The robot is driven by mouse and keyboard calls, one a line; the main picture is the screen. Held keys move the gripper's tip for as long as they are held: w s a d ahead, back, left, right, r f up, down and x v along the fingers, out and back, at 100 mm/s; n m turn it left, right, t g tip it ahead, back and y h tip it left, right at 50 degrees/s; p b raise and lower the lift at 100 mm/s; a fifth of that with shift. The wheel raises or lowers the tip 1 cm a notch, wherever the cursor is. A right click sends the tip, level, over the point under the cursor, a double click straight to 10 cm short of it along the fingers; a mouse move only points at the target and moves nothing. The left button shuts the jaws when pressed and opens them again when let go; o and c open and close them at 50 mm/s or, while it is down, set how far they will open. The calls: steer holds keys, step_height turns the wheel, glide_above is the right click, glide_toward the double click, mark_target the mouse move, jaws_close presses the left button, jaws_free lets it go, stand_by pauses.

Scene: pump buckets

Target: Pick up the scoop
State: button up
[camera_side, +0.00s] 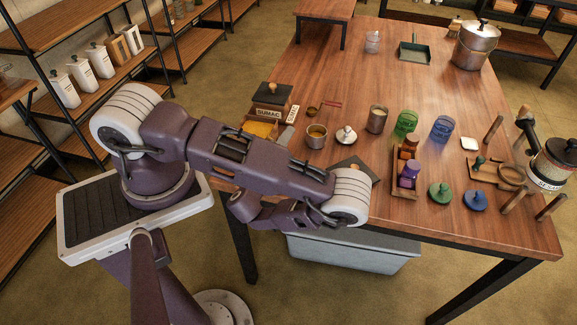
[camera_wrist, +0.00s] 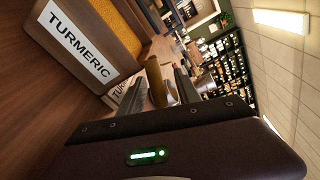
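A small scoop-like piece with a dark round bowl (camera_side: 313,110) and a thin red handle lies on the table in the side view, right of the box labelled SUMAC. I cannot tell for sure that it is the scoop. My gripper (camera_wrist: 159,78) shows two grey fingers spread apart in the wrist view. A brown-gold rounded object (camera_wrist: 158,88) shows between them; I cannot tell whether it is near or behind them. A wooden box labelled TURMERIC (camera_wrist: 82,42) with yellow contents is close on the left. In the side view my arm hides the fingers.
The SUMAC box (camera_side: 270,98), a cup with yellow contents (camera_side: 316,136), a lidded white pot (camera_side: 346,136) and a tin (camera_side: 377,119) stand nearby. A rack with small jars (camera_side: 406,172) is farther right. A green dustpan (camera_side: 414,52) lies far back.

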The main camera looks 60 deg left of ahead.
jaws_close()
steer(key=s+r+n+g+y, duration=0.1)
steer(key=r+n+g, duration=0.1)
steer(key=r+n, duration=0.1)
steer(key=s+a+r+n+g+y, duration=0.1)
steer(key=r+n+g+y, duration=0.1)
steer(key=r+n+g, duration=0.1)
steer(key=s+a+r+n+g+y, duration=0.1)
steer(key=r+n+g, duration=0.1)
steer(key=r+g, duration=0.1)
steer(key=shift+s+r+n+y, duration=0.25)
steer(key=shift+r+n+y, duration=0.15)
steer(key=shift+r, duration=0.35)
steer(key=s+d+f+n+g, duration=0.1)
steer(key=n+g, duration=0.1)
steer(key=s+d+f+n+g, duration=0.1)
steer(key=f+n+g, duration=0.1)
steer(key=g, duration=0.1)
steer(key=d+f+n+g, duration=0.1)
steer(key=d+n+g, duration=0.1)
steer(key=n, duration=0.1)
steer(key=shift+s+d+f+g, duration=0.1)
steer(key=shift+s+f+g, duration=0.05)
steer(key=shift+s+g, duration=0.25)
steer(key=shift+d+f, duration=0.15)
steer(key=shift+f, duration=3.3)
